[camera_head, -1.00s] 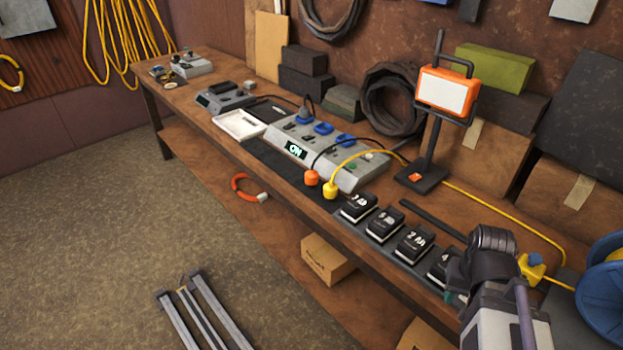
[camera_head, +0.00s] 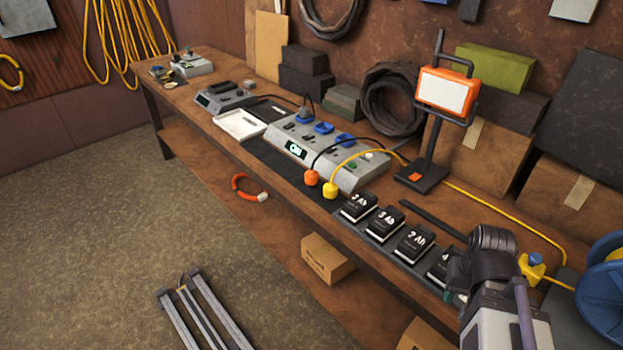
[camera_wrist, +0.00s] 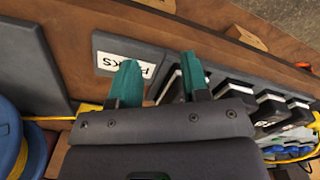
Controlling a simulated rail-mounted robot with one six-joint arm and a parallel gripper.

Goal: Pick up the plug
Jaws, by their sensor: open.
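In the head view an orange plug (camera_head: 311,178) on a black cord and a yellow plug (camera_head: 330,189) on a yellow cord sit side by side at the front edge of the grey power strip (camera_head: 345,172). I cannot tell which one the task means. My gripper (camera_wrist: 160,78) is open in the wrist view, its two teal fingers apart with nothing held between them. It is over the near right part of the bench, by the black battery packs, well to the right of both plugs. In the head view my wrist hides most of the fingers.
Several black battery packs (camera_head: 384,224) stand in a row between my gripper and the plugs. An orange work lamp (camera_head: 443,92) stands behind them. A blue cable reel (camera_head: 607,290) with yellow cord is at the right. A white tray (camera_head: 239,125) lies left of the strip.

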